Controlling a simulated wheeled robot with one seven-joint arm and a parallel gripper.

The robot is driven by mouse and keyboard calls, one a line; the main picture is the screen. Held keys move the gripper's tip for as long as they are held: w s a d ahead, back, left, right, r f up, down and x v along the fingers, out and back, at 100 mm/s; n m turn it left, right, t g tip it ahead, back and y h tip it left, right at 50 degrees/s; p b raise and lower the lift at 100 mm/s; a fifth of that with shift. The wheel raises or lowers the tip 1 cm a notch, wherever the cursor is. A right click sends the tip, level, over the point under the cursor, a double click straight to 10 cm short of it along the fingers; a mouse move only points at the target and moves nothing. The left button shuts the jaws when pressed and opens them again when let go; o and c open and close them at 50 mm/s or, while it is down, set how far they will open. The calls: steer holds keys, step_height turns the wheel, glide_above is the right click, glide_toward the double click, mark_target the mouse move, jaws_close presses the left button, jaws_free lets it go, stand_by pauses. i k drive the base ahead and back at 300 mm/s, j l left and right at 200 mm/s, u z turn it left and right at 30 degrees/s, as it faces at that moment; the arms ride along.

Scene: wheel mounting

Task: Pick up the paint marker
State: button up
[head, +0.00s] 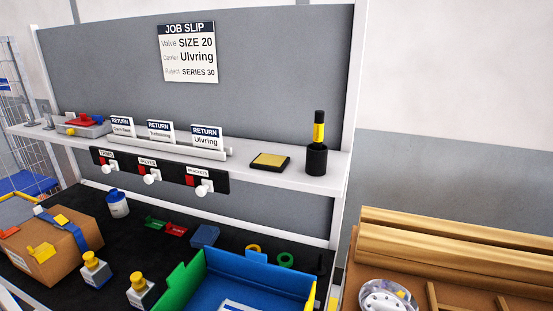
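What looks like the paint marker (319,131), with a yellow band and a black top, stands upright at the right end of the white shelf (290,179). Its lower end is hidden in a black round holder (316,161). A flat black pad with a yellow top (270,161) lies on the shelf to its left, apart from it. My gripper is not in view.
Return cards (207,138) stand left along the shelf. Wooden beams (450,240) lie at right. The air around the marker is clear.

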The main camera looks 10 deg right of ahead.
mark_target(319, 127)
steer(key=j+z, duration=0.1)
steer(key=z, duration=0.3)
steer(key=j+z, duration=0.15)
steer(key=z, duration=0.2)
steer(key=j+z, duration=0.4)
steer(key=j, duration=0.55)
steer(key=k+j+z, duration=0.1)
steer(key=j+z, duration=0.3)
steer(key=j, duration=0.55)
